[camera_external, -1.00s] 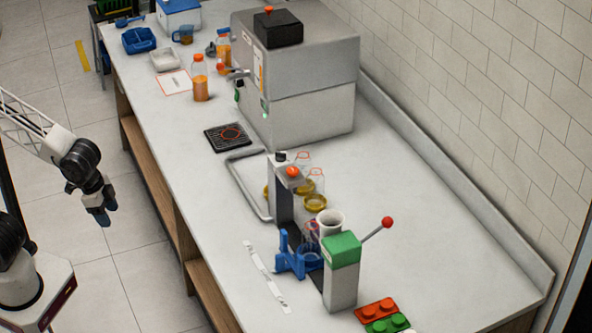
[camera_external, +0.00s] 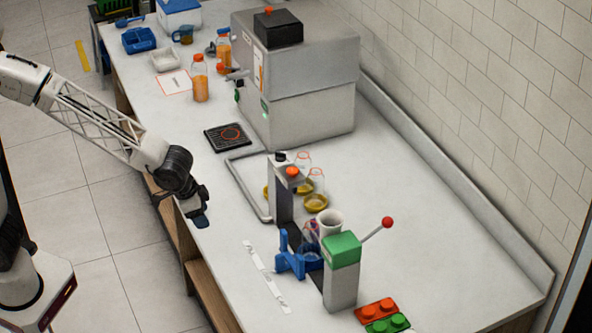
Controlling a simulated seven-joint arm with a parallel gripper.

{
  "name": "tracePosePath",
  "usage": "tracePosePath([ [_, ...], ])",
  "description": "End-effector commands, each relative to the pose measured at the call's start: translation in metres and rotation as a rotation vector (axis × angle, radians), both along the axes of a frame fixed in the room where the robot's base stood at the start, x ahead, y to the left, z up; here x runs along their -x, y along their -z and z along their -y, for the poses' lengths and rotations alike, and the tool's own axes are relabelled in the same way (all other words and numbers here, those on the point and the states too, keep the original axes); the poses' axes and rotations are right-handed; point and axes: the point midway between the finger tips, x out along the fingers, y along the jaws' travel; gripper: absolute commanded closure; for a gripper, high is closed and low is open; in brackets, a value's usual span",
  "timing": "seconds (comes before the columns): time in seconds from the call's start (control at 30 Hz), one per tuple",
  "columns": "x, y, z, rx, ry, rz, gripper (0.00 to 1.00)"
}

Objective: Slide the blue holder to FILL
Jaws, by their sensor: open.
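The blue holder (camera_external: 289,260) stands on the counter at the near end of the juicer station, beside the green-topped grey post (camera_external: 341,282). It has an upright handle on its left side and a ring toward the post. A white marked strip (camera_external: 265,277) lies on the counter to its left; its lettering is too small to read. My gripper (camera_external: 201,219) is open and empty, pointing down over the counter's left edge. It is left of and apart from the blue holder.
A bent grey rail (camera_external: 245,187) lies between my gripper and the grey post with the orange button (camera_external: 291,172). A red-knobbed lever (camera_external: 387,222) sticks out right. Red and green button blocks (camera_external: 377,311) sit in front. A large grey machine (camera_external: 297,85) stands behind.

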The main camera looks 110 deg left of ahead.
Motion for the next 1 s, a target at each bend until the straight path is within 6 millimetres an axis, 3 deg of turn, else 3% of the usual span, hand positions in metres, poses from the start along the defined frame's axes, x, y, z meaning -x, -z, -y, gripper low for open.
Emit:
tracePosePath([
  [0.5, -0.085, 0.073, -0.104, -0.008, -0.142, 0.032, 0.43],
  [0.8, -0.121, 0.124, -0.166, -0.010, -0.219, 0.052, 0.43],
  [1.0, -0.135, 0.147, -0.193, -0.010, -0.251, 0.061, 0.43],
])
